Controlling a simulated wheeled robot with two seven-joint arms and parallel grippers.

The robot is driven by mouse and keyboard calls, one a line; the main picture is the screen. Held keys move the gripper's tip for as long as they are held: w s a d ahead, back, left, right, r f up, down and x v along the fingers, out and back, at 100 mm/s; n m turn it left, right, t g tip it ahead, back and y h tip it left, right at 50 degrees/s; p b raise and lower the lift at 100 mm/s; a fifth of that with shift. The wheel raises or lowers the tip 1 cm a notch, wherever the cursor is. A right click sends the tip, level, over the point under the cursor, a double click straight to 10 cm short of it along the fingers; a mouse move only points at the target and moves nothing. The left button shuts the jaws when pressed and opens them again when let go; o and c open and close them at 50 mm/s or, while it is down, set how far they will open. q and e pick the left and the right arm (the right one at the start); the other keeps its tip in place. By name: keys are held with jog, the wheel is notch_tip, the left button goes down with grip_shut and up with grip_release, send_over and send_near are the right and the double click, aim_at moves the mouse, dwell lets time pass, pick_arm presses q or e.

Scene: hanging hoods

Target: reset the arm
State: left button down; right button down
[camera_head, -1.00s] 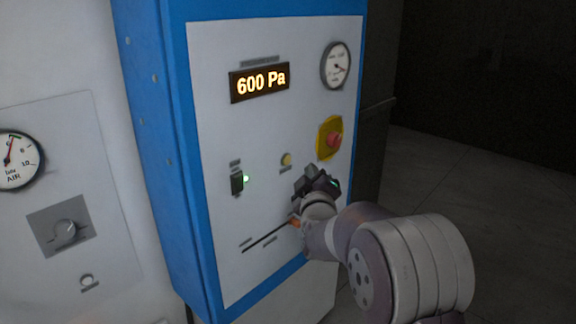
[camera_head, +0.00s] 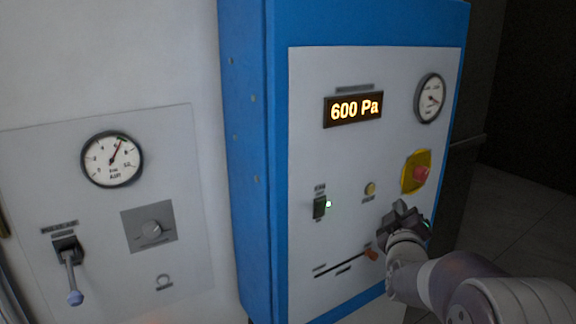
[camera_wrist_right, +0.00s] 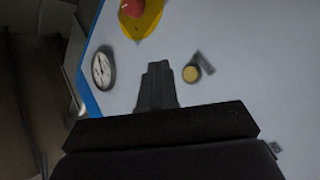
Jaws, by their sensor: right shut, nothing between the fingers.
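My right arm (camera_head: 450,280) comes in from the lower right in the head view. My right gripper (camera_head: 400,215) is in front of the lower right of the blue-framed control panel, below the red button and above the orange slider knob. In the right wrist view its fingers (camera_wrist_right: 157,88) are together with nothing between them, pointing toward the panel face. I cannot tell how far the fingertips are from the panel. My left gripper is not in view.
The panel (camera_head: 310,80) has a 600 Pa display (camera_head: 353,108), a gauge (camera_head: 430,98), a red button (camera_head: 421,174), a yellow button (camera_head: 370,188), a switch (camera_head: 320,206) and a slider knob (camera_head: 371,254). A wall plate with a lever (camera_head: 72,275) is at left. Dark open floor lies right.

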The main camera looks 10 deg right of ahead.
jog(key=s+a+f+m+g+y, duration=0.2)
jog(key=s+a+f+g, duration=0.15)
jog(key=f, duration=0.55)
jog(key=s+a+f+m+g+y, duration=0.2)
jog(key=s+a+f+g+y, duration=0.15)
jog(key=f, duration=0.55)
jog(key=s+a+f+g+b, duration=0.1)
jog(key=s+a+f+g, duration=0.2)
jog(key=s, duration=0.3)
jog(key=s+a+f+g+y+b, duration=0.1)
jog(key=s+a+f+g, duration=0.2)
jog(key=s, duration=0.3)
jog(key=s+a+f+g+b, duration=0.2)
jog(key=s+a+f, duration=0.1)
jog(key=s, duration=0.3)
jog(key=shift+s+a+f+m+g+y, duration=0.3)
jog(key=shift+a+f+g+y, duration=0.1)
jog(key=shift+f, duration=0.5)
jog(key=shift+r, duration=0.1)
dwell(0.6)
